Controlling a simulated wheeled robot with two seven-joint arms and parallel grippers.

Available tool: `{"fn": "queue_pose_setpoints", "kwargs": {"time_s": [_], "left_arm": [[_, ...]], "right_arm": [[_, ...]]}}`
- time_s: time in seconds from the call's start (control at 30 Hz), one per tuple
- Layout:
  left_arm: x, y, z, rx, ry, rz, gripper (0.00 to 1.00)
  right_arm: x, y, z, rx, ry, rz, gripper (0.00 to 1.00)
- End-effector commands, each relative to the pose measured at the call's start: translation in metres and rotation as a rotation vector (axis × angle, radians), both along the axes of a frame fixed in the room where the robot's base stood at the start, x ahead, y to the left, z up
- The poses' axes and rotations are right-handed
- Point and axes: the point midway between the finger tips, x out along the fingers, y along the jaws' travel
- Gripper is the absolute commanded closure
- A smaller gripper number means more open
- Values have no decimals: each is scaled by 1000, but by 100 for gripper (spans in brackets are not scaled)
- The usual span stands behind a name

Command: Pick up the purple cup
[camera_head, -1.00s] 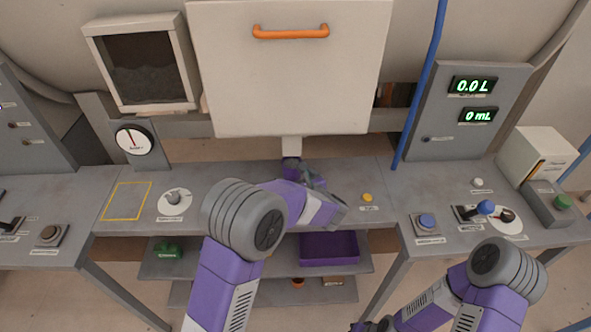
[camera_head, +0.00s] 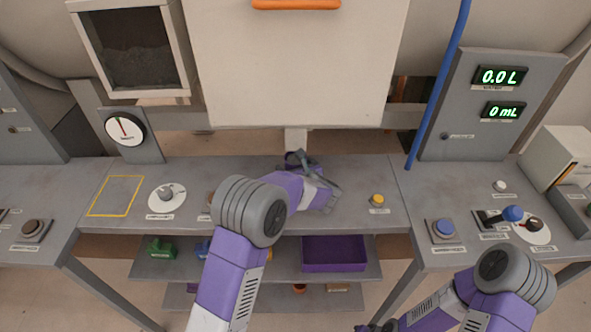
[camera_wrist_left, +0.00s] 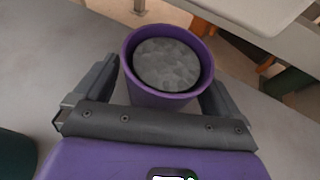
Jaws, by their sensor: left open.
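The purple cup (camera_wrist_left: 166,98) stands upright on the grey table in the left wrist view, filled with grey, lumpy material. In the head view only a small part of the cup (camera_head: 292,158) shows, below the spout of the big white box; my gripper hides the rest. My left gripper (camera_head: 312,170) is open at the cup. In the left wrist view its two fingers (camera_wrist_left: 160,88) lie on either side of the cup, with no clear grip on it. My right arm is at the lower right; its gripper (camera_head: 372,327) is partly cut off by the picture's bottom edge.
The white box (camera_head: 300,75) and its spout (camera_head: 296,139) are right behind the cup. A yellow button (camera_head: 377,199) is to the right on the table, a white dial (camera_head: 167,197) to the left. A purple tray (camera_head: 335,253) sits on the shelf below. A blue pipe (camera_head: 437,90) stands at right.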

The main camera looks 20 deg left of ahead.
Motion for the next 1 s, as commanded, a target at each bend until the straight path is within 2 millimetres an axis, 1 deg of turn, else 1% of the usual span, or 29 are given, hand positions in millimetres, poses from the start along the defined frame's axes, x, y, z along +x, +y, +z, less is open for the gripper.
{"fn": "queue_pose_setpoints", "kwargs": {"time_s": [0.23, 0.6, 0.63, 0.87, 1.0], "left_arm": [[1, 1, 0, 0, 0, -1, 2], [1, 1, 0, 0, 0, -1, 59], [1, 1, 0, 0, 0, -1, 62], [1, 1, 1, 0, 0, -1, 62], [1, 0, 10, 1, -1, -2, 62]], "right_arm": [[0, 0, 0, 0, 0, 0, 100], [0, 0, 0, 0, 0, 0, 100], [0, 0, 0, 0, 0, 0, 100], [0, 0, 1, 0, 0, 0, 100], [0, 0, 4, 0, 0, 0, 100]]}}
